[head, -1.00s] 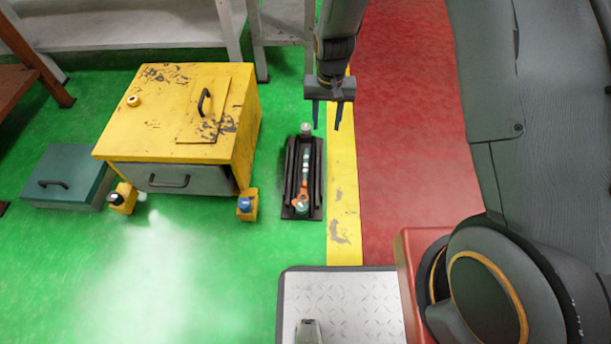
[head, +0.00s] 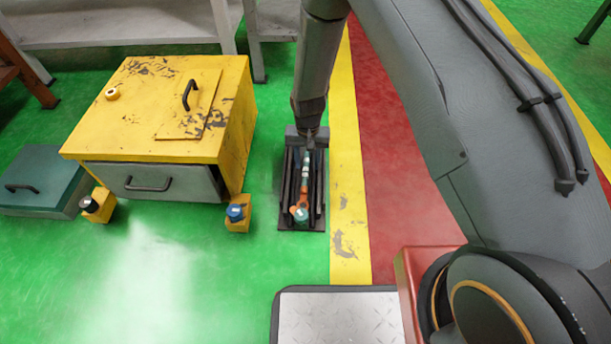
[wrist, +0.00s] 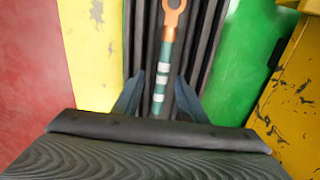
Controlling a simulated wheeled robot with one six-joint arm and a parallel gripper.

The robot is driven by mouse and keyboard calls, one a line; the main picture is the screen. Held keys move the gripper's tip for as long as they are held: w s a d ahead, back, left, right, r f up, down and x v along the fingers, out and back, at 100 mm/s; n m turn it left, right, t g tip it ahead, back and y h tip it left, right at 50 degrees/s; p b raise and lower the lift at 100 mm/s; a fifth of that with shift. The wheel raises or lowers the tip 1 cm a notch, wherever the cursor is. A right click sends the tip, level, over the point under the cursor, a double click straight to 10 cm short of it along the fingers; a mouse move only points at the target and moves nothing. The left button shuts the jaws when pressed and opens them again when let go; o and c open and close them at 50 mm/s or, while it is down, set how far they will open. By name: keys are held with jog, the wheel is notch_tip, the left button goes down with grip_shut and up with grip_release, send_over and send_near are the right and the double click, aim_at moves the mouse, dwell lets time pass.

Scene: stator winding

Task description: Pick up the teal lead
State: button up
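The teal lead (head: 303,185) is a thin dark teal rod with pale bands and an orange forked or ringed end. It lies lengthwise in a black ribbed tray (head: 287,217) on the green floor. In the wrist view, the lead (wrist: 162,88) runs down the middle, its orange end at the top. My gripper (wrist: 158,90) is open, with one finger on each side of the lead and gaps visible between. In the head view, my gripper (head: 306,140) is over the far end of the tray, and its fingertips are hard to make out.
A yellow worn cabinet (head: 150,110) with a grey drawer stands left of the tray. Small yellow button boxes (head: 238,213) stand in front of it, and a teal box (head: 40,180) is at far left. A yellow floor stripe (head: 347,190) runs along the tray's right.

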aim_at(306, 172)
jog(key=f+b, duration=0.2)
jog(key=f, duration=0.1)
jog(key=f+b, duration=0.1)
jog(key=f, duration=0.1)
jog(key=shift+a, duration=0.3)
jog(key=shift+s+r, duration=0.1)
grip_shut()
